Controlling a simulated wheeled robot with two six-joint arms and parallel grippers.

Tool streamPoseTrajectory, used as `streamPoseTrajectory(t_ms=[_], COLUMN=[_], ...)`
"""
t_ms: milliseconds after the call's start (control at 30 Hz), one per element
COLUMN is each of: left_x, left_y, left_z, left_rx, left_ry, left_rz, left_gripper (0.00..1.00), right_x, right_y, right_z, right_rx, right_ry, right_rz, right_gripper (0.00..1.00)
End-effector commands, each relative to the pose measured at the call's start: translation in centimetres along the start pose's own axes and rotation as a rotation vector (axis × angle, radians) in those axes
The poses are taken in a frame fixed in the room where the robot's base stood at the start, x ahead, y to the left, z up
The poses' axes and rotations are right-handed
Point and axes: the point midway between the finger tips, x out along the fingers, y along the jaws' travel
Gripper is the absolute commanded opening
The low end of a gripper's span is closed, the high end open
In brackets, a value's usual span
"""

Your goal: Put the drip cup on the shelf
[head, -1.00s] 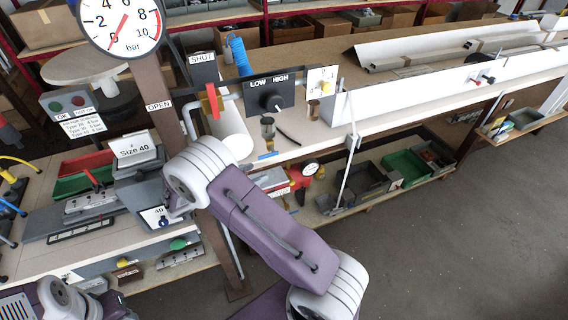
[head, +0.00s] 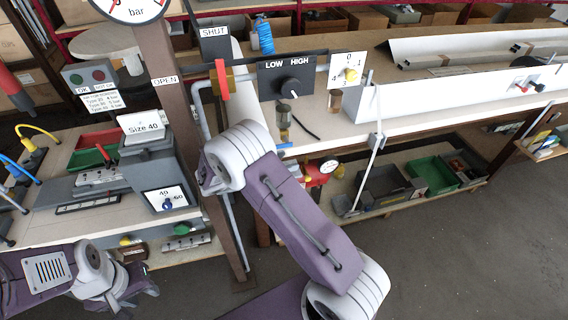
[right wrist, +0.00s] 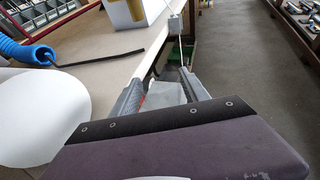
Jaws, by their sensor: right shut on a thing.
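My right gripper (right wrist: 160,92) is shut on a pale grey thing (right wrist: 168,93), seen between its two fingers in the right wrist view. It looks like the drip cup, but its shape is mostly cut off by my wrist. In the head view my right arm hides the right gripper and what it holds. The shelf (head: 400,200) runs below the bench at the right, with bins on it. My left gripper (head: 140,288) is low at the left in the head view, apart from the bench objects; its fingers are too unclear to judge.
Grey bins (head: 385,186) and a green bin (head: 432,174) stand on the shelf, beside a red gauge unit (head: 318,174). Amber bowls (head: 284,118) hang under the panels. The floor (head: 480,250) is clear.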

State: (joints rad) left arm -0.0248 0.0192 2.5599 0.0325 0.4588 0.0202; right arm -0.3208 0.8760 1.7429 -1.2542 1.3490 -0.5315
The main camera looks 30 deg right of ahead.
Motion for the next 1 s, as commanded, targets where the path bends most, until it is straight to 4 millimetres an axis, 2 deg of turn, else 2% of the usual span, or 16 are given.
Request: streamPoseTrajectory(t_ms=[67, 100, 167, 200, 467, 567, 900, 1000], left_x=[0.2, 0.2, 0.1, 0.1, 0.1, -0.1, 0.0, 0.0], left_y=[0.0, 0.0, 0.0, 0.0, 0.0, 0.0, 0.0, 0.0], left_z=[0.0, 0.0, 0.0, 0.0, 0.0, 0.0, 0.0, 0.0], left_rx=[0.0, 0.0, 0.0, 0.0, 0.0, 0.0, 0.0, 0.0], left_ry=[0.0, 0.0, 0.0, 0.0, 0.0, 0.0, 0.0, 0.0], left_rz=[0.0, 0.0, 0.0, 0.0, 0.0, 0.0, 0.0, 0.0], left_gripper=[0.36, 0.36, 0.36, 0.36, 0.36, 0.36, 0.36, 0.36], right_x=[0.1, 0.1, 0.1, 0.1, 0.1, -0.6, -8.9, -10.7], right_y=[0.0, 0.0, 0.0, 0.0, 0.0, 0.1, 0.1, 0.1], right_z=[-0.3, -0.3, -0.2, -0.2, -0.2, 0.1, 0.0, 0.0], right_rx=[0.0, 0.0, 0.0, 0.0, 0.0, 0.0, 0.001, 0.001], right_ry=[0.0, 0.0, 0.0, 0.0, 0.0, 0.0, 0.001, 0.001], right_rz=[0.0, 0.0, 0.0, 0.0, 0.0, 0.002, 0.005, 0.003], right_gripper=[0.13, 0.56, 0.72, 0.75, 0.75, 0.75, 0.75, 0.75])
